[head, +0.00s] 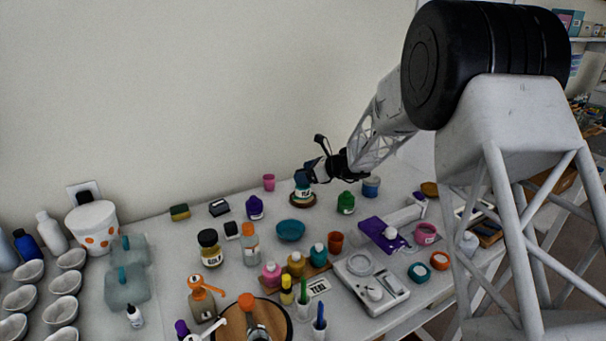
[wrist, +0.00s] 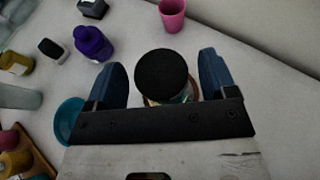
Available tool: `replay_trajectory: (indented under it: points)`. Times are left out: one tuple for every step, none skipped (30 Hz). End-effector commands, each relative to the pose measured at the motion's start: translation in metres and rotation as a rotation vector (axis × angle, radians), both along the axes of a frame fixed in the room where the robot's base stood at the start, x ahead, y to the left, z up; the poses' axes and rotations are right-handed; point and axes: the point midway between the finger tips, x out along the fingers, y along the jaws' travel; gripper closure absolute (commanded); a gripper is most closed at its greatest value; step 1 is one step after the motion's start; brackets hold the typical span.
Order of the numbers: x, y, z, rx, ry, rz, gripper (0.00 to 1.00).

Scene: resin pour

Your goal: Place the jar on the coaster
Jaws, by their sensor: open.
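The jar (head: 301,193), with a pale label, stands on the round brown coaster (head: 304,204) towards the back of the table. In the wrist view the jar's round black lid (wrist: 164,76) faces the camera, and a brown sliver of the coaster (wrist: 196,90) shows beside it. My gripper (head: 308,176) is at the jar from above. It is open in the wrist view (wrist: 162,64), with one blue finger on each side of the jar and visible gaps between. The jar's lower part is mostly hidden by its lid and my gripper.
A pink cup (head: 269,182) stands behind the jar. A purple bottle (head: 254,207) is to its left, a teal bowl (head: 290,230) in front, and a green bottle (head: 346,203) to its right. Another black-lidded jar (head: 210,248) stands nearer the front.

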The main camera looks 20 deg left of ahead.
Motion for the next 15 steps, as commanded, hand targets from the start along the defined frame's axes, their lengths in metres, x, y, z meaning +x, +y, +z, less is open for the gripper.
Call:
replay_trajectory:
  points:
    - [0.0,-0.006,0.003,0.0,-0.001,-0.002,0.22]
    - [0.0,-0.009,0.004,0.001,-0.001,-0.002,0.22]
    - [-0.001,-0.014,0.006,0.001,-0.001,-0.003,0.22]
    - [-0.001,-0.018,0.008,0.001,-0.001,-0.003,0.22]
    - [-0.001,-0.021,0.01,0.001,-0.001,-0.003,0.22]
    - [-0.002,-0.027,0.012,0.002,-0.001,-0.002,0.22]
    - [-0.003,-0.031,0.014,0.002,-0.001,-0.002,0.22]
    - [-0.003,-0.036,0.016,0.001,-0.001,-0.002,0.22]
    - [-0.004,-0.042,0.018,0.001,-0.001,-0.003,0.22]
    - [-0.004,-0.047,0.02,0.001,-0.001,-0.003,0.22]
    - [-0.005,-0.051,0.022,0.001,0.0,-0.003,0.22]
    - [-0.006,-0.057,0.024,0.001,0.0,-0.002,0.22]
    - [-0.006,-0.061,0.026,0.001,0.0,-0.002,0.22]
    - [-0.007,-0.066,0.028,0.001,0.0,-0.002,0.22]
    - [-0.007,-0.071,0.03,0.001,-0.001,-0.002,0.22]
